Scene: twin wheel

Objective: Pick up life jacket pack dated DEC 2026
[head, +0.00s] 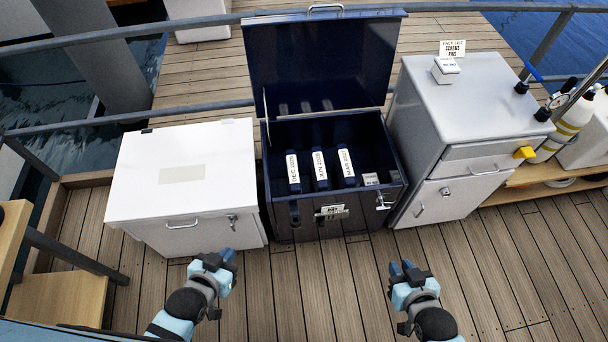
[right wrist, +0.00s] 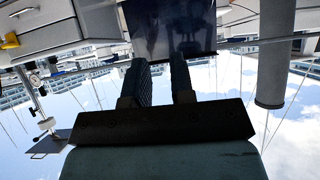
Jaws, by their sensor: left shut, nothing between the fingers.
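An open dark blue locker (head: 335,225) stands in the middle of the head view, its lid raised. Three dark packs with white upright labels stand in a row inside it. The left pack's label (head: 293,170) reads DEC with a year too small to be sure of. The middle label (head: 320,170) seems to read JUN and the right label (head: 346,163) MAR. My left gripper (head: 230,257) is shut and empty, in front of the white chest. My right gripper (head: 402,267) is open and empty, in front of the locker's right side. Its fingers show apart in the right wrist view (right wrist: 160,75).
A closed white chest (head: 130,185) stands left of the locker. A grey cabinet (head: 470,95) with drawers stands right, a small white box (head: 446,68) and sign on top. A small card (head: 371,180) sits right of the packs. The plank deck (head: 310,290) in front is clear.

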